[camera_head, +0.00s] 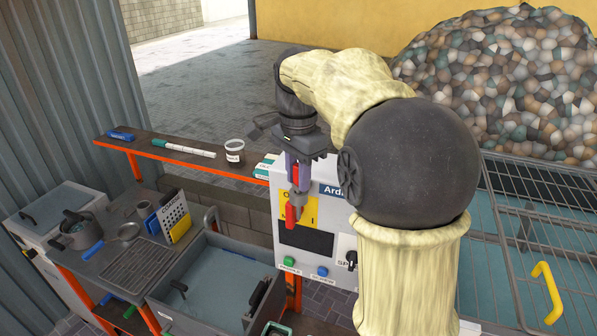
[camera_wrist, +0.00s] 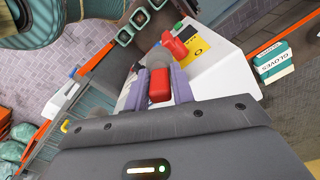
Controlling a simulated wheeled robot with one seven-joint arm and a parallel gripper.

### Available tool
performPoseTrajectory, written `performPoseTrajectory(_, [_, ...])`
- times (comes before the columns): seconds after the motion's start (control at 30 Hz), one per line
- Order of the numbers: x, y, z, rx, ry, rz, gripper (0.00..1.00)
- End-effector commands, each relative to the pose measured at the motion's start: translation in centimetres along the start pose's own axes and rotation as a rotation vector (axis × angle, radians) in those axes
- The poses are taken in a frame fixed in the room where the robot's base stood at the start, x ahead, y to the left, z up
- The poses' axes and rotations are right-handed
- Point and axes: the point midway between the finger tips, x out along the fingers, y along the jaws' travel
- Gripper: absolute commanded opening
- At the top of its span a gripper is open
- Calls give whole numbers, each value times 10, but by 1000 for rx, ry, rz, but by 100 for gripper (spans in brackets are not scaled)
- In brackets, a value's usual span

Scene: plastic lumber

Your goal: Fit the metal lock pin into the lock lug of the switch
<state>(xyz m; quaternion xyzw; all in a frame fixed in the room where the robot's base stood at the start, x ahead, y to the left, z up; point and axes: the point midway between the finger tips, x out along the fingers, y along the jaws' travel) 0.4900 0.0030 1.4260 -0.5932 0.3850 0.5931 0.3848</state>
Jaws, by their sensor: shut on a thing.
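My gripper (camera_head: 297,188) points down in front of the upper left of the white control panel (camera_head: 330,189). Its purple-grey fingers are shut on a red-bodied piece with a grey metal end, apparently the lock pin (camera_wrist: 159,86). The switch (camera_head: 291,216) has a red handle on a yellow plate marked O and I, just below the gripper. In the wrist view the switch handle (camera_wrist: 174,46) shows just beyond the grey end. I cannot tell whether pin and switch touch. The lock lug is not clearly visible.
The panel also carries a dark screen (camera_head: 306,239), green and blue buttons and a black knob (camera_head: 350,259). A gloves box (camera_wrist: 273,62) stands beside it. A grey basin (camera_head: 212,285) stands at lower left.

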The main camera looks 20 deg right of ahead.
Motion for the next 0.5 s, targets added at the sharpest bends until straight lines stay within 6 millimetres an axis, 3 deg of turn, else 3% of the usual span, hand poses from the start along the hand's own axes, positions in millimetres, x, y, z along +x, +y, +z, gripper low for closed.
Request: performPoseTrajectory(0.5, [7,0,0,1,0,0,1])
